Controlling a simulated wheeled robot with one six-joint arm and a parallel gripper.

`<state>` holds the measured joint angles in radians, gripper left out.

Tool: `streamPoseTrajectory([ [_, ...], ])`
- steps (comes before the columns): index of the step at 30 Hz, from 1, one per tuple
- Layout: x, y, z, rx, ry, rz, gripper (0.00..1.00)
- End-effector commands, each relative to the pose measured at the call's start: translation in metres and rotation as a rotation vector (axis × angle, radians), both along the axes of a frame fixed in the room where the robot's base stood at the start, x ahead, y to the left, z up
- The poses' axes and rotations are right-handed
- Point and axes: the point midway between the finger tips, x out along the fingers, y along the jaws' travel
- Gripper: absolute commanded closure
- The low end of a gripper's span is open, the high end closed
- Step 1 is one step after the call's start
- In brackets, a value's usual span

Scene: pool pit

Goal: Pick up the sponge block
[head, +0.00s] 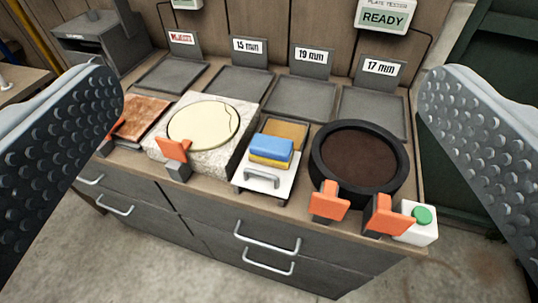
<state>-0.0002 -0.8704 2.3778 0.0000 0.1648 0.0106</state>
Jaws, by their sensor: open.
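The sponge block (271,149) has a blue upper layer over a yellow lower one. It sits at the middle of the counter, on or just behind a white tray with a grey handle (263,179); its exact support is hard to tell. My gripper (270,110) is open, with one studded grey finger at the left edge of the view and the other at the right. Nothing is between the fingers up close. The sponge block lies beyond them, near the middle of the gap, and is not touched.
A pale stone block with a cream disc (203,122) stands left of the sponge. A black round pan (358,163) stands right, with orange clamps (329,202) in front. A white box with a green button (417,224) is at the right corner. Labelled grey plates (240,92) line the back.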

Motion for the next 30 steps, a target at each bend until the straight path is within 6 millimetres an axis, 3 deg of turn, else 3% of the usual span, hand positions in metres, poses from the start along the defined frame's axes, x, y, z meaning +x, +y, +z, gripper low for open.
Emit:
streamPoseTrajectory([
  [15, 0.110, 0.001, -0.032, 0.095, 0.510, -0.032, 0.00],
  [30, 0.196, 0.003, -0.080, 0.171, 1.019, -0.117, 0.00],
])
